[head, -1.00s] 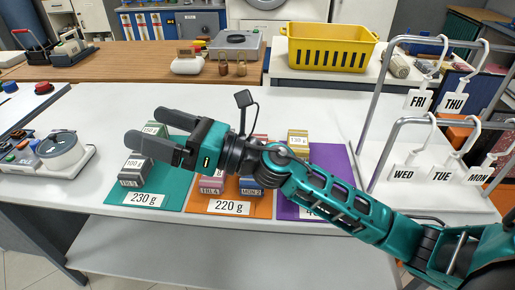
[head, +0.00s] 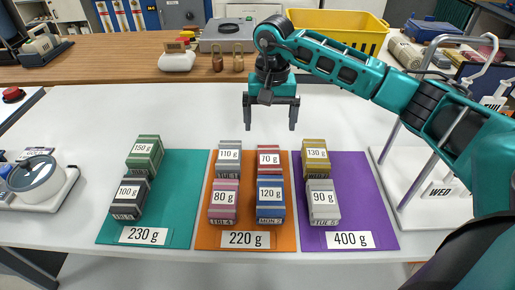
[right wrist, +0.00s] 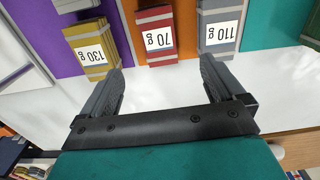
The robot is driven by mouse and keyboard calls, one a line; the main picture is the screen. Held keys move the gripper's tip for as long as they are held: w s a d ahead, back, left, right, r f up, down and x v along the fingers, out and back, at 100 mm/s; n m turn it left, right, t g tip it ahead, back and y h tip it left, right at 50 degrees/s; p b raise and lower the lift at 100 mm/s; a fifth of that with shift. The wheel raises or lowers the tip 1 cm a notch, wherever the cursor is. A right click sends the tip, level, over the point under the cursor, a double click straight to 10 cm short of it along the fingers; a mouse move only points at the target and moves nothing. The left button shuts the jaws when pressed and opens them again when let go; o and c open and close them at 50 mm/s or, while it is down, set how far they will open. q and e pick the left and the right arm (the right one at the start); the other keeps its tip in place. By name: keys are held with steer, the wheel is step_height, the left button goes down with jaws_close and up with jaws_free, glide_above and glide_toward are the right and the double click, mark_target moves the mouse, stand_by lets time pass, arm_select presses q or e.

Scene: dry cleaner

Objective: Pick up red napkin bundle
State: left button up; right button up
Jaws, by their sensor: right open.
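The red napkin bundle (head: 269,171), labelled 70 g, stands at the back of the orange mat (head: 287,222). A grey bundle (head: 229,172) labelled 110 g is on its left and a blue bundle (head: 270,212) labelled 120 g is in front of it. My right gripper (head: 270,120) is open and empty, pointing down above the white counter just behind the red bundle. In the right wrist view, the red bundle (right wrist: 157,57) lies ahead, between the lines of the two fingers (right wrist: 160,80), not touching them. My left gripper is out of view.
A teal mat (head: 183,190) holds green and black bundles on the left. A purple mat (head: 361,190) holds yellow (head: 316,169) and light grey bundles on the right. A white hanger rack base (head: 420,205) stands further right. The counter (head: 150,105) behind the mats is clear.

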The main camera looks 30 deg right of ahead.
glide_above(270, 158)
steer(key=f, duration=0.7)
steer(key=shift+s+a, duration=0.15)
steer(key=shift+a, duration=0.05)
step_height(270, 158, down, 5)
steer(key=shift+r+p, duration=0.1)
steer(key=shift+p, duration=0.2)
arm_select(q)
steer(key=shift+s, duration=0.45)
arm_select(e)
steer(key=shift+f, duration=0.5)
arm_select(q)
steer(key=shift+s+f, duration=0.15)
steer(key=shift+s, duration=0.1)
arm_select(e)
steer(key=c, duration=1.1)
steer(key=shift+d, duration=0.1)
steer(key=shift+c, duration=0.2)
